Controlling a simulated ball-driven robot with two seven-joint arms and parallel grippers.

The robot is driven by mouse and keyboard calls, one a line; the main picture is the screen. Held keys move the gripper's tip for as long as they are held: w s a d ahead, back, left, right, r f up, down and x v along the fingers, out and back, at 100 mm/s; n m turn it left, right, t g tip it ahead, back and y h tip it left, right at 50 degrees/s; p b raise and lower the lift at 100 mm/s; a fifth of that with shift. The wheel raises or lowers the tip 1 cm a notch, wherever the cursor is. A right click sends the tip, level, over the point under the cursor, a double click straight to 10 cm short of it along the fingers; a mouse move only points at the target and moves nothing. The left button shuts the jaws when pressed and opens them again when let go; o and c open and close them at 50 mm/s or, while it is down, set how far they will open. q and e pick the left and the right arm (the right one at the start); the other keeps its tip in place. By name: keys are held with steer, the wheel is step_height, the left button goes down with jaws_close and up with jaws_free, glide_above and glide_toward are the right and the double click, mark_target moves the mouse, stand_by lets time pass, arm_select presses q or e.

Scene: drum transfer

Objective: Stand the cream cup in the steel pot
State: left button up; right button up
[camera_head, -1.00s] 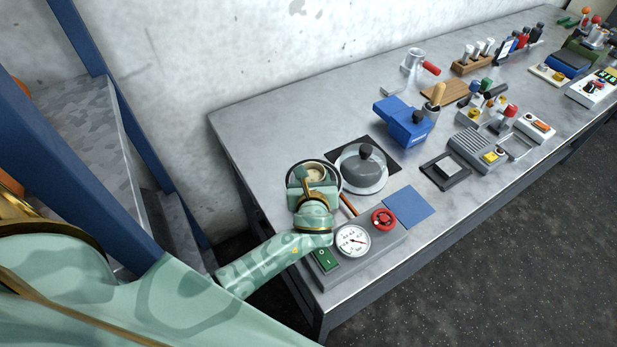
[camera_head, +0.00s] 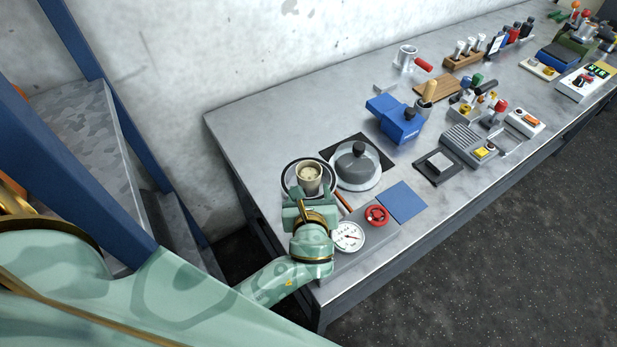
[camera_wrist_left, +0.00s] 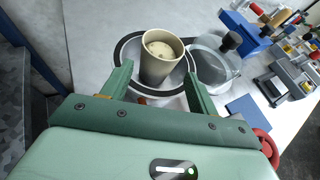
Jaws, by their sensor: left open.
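The cream cup (camera_head: 308,178) stands upright inside the steel pot (camera_head: 289,181), whose dark rim rings it. In the left wrist view the cup (camera_wrist_left: 159,62) sits within the pot's rim (camera_wrist_left: 122,52), with something round and pale inside the cup. My left gripper (camera_head: 308,200) is at the near side of the pot. Its two green fingers (camera_wrist_left: 157,88) are apart in the left wrist view, one on each side of the cup's near side, with nothing between them touching. The right gripper is not in view.
A domed lid with a black knob (camera_head: 358,163) rests right of the pot. Near it are a blue mat (camera_head: 402,202), a red handwheel (camera_head: 377,215) and a gauge (camera_head: 348,236). A blue box (camera_head: 399,120) stands farther back. The table's back left is clear.

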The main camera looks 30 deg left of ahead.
arm_select(q)
steer(key=shift+v, duration=1.95)
